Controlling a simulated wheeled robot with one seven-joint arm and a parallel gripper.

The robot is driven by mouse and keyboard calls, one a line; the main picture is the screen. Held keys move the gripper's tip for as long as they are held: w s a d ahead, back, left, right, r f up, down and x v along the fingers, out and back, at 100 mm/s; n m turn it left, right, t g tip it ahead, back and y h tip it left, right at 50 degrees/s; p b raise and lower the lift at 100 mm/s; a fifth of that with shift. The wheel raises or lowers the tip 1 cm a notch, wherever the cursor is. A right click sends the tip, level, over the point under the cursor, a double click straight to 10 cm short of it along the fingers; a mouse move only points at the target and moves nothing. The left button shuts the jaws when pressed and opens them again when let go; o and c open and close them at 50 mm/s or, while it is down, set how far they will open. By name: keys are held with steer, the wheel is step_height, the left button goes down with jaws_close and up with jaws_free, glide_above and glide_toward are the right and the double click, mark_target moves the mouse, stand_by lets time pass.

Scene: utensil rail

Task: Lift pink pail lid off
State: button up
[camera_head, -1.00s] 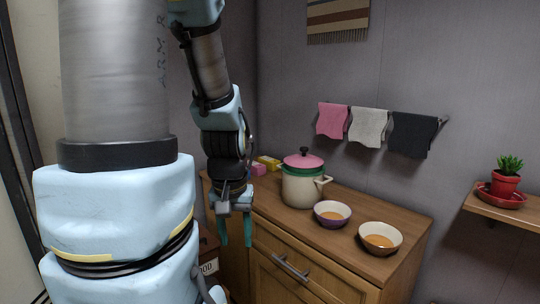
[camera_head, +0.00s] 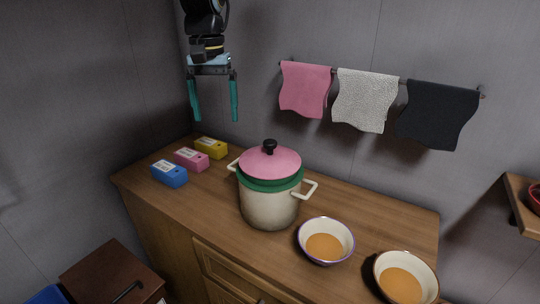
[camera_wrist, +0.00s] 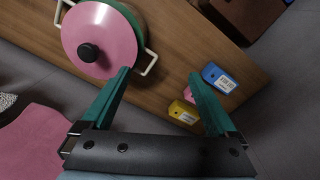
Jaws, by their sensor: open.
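The pink pail lid (camera_head: 262,163) with a black knob (camera_head: 269,147) sits on a cream pail (camera_head: 268,208) that has a green band under the lid and two side handles. In the wrist view the pink lid (camera_wrist: 88,34) and its knob (camera_wrist: 89,53) are at the upper left. My gripper (camera_head: 213,118) is open and empty, pointing down. It hangs above and to the left of the lid in the head view, apart from it. In the wrist view both teal fingers of my gripper (camera_wrist: 160,80) are spread wide, with the lid beyond the left finger.
Blue (camera_head: 169,173), pink (camera_head: 192,159) and yellow (camera_head: 211,147) boxes lie left. Towels (camera_head: 362,100) hang on a wall rail behind.

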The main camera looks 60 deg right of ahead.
steer(key=shift+m, duration=0.9)
steer(key=s+d, duration=0.1)
steer(key=s, duration=0.2)
steer(key=s+d+r, duration=0.1)
steer(key=s+d, duration=0.1)
steer(key=s, duration=0.1)
steer(key=s+d+r, duration=0.1)
steer(key=s+d, duration=0.1)
steer(key=s, duration=0.1)
steer(key=shift+s+d, duration=0.2)
steer(key=p, duration=0.1)
glide_above(270, 142)
steer(key=f, duration=0.4)
steer(key=shift+w+d+f, duration=0.1)
steer(key=shift+w+f, duration=0.1)
steer(key=shift+f, duration=0.2)
steer(key=shift+s+f+p, duration=0.1)
steer(key=shift+f+p, duration=1.3)
steer(key=shift+f, duration=1.5)
steer(key=shift+f, duration=0.1)
jaws_close()
